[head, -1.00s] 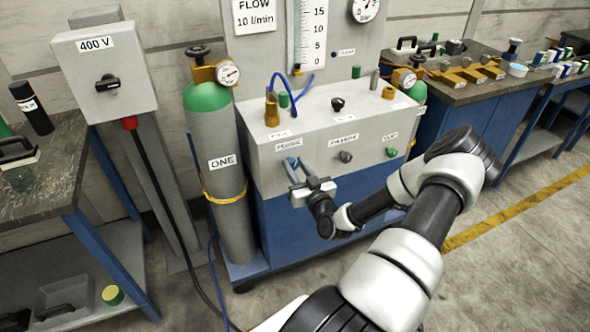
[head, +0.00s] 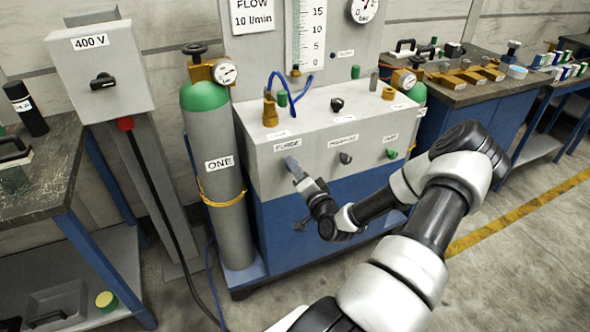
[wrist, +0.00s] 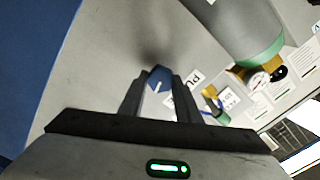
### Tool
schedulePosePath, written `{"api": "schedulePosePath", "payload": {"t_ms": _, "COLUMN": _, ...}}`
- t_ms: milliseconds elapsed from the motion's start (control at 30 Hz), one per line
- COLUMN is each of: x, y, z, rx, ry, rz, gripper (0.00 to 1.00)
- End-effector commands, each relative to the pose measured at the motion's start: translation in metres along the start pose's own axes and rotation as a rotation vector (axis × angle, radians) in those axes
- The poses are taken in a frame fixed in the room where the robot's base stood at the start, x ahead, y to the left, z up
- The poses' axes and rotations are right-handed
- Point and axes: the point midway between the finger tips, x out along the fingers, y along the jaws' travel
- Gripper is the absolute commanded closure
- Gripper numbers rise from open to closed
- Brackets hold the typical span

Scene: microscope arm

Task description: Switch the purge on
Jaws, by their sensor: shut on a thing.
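The purge knob is blue with a white pointer mark, and it shows between my fingertips in the wrist view (wrist: 158,79). In the head view it sits on the front of the grey cabinet (head: 265,170), below the PURGE label (head: 287,143), and is mostly hidden by my gripper. My gripper (head: 294,168) is shut on this knob, one finger on each side in the wrist view (wrist: 158,98). Its body is turned nearly edge-on in the head view.
The gas cylinder marked ONE (head: 217,185) stands close to the left of the cabinet. A blue hose (head: 285,80) loops above the cabinet top.

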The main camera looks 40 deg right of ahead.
Motion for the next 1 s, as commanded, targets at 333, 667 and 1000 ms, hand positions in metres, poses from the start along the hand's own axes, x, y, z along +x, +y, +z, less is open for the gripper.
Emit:
{"api": "schedulePosePath", "payload": {"t_ms": 333, "x": -0.0006, "y": 0.0017, "z": 0.0004, "rx": 0.218, "ry": 0.000, "rz": 0.001, "gripper": 0.92}}
{"api": "schedulePosePath", "payload": {"t_ms": 667, "x": -0.0006, "y": 0.0018, "z": 0.0008, "rx": 0.296, "ry": -0.001, "rz": 0.001, "gripper": 0.92}}
{"api": "schedulePosePath", "payload": {"t_ms": 1000, "x": -0.0006, "y": 0.0018, "z": 0.0009, "rx": 0.303, "ry": -0.001, "rz": 0.002, "gripper": 0.92}}
